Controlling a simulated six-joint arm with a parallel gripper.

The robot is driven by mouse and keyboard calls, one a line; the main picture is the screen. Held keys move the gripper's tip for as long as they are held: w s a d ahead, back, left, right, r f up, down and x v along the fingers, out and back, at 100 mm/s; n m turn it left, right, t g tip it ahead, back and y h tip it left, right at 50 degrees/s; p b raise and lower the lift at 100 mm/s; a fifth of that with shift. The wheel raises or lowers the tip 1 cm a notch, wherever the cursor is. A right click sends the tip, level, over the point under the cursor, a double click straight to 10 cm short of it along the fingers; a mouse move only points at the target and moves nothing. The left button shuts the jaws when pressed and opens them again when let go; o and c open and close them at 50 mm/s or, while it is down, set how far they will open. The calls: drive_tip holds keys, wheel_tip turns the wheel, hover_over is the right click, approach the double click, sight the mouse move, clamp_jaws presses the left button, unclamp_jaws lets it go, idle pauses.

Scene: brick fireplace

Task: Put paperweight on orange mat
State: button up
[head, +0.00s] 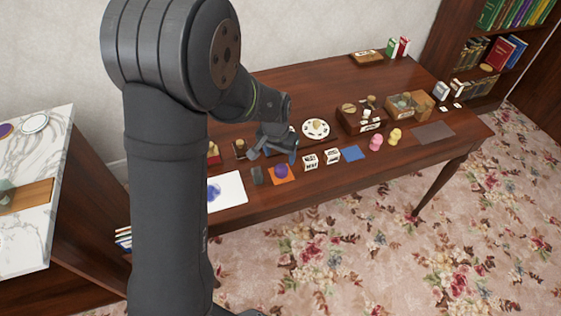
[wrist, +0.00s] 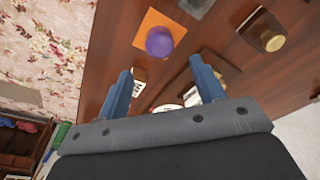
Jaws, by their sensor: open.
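A purple rounded object (head: 281,170), which looks like the paperweight, rests on the orange mat (head: 288,180) near the table's front edge. In the wrist view the purple object (wrist: 159,41) sits on the orange mat (wrist: 152,20), toward one edge of it, and looks like a smooth ball or dome. My gripper (head: 275,154) is above the table, behind the mat in the head view. Its two blue fingers (wrist: 160,72) are apart with nothing held between them. The purple object is beyond the fingertips and apart from them.
White patterned blocks (head: 310,162) and a blue mat (head: 353,153) lie right of the orange mat; a dark grey piece (head: 256,176) and white sheet (head: 233,188) lie left. A plate (head: 316,134) and a wooden caddy (head: 350,125) stand behind. The table's front edge is close.

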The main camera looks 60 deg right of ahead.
sight(281, 167)
drive_tip(key=shift+a+r, duration=0.15)
drive_tip(key=shift+r, duration=0.85)
drive_tip(key=shift+a+r, duration=0.15)
drive_tip(key=shift+r, duration=0.8)
drive_tip(key=shift+f, duration=0.1)
drive_tip(key=f, duration=0.4)
drive_tip(key=d+f, duration=0.1)
drive_tip(key=f, duration=0.7)
drive_tip(key=shift+d, duration=0.4)
wheel_tip(281, 167, up, 2)
drive_tip(key=shift+r, duration=0.4)
drive_tip(key=shift+f, duration=0.15)
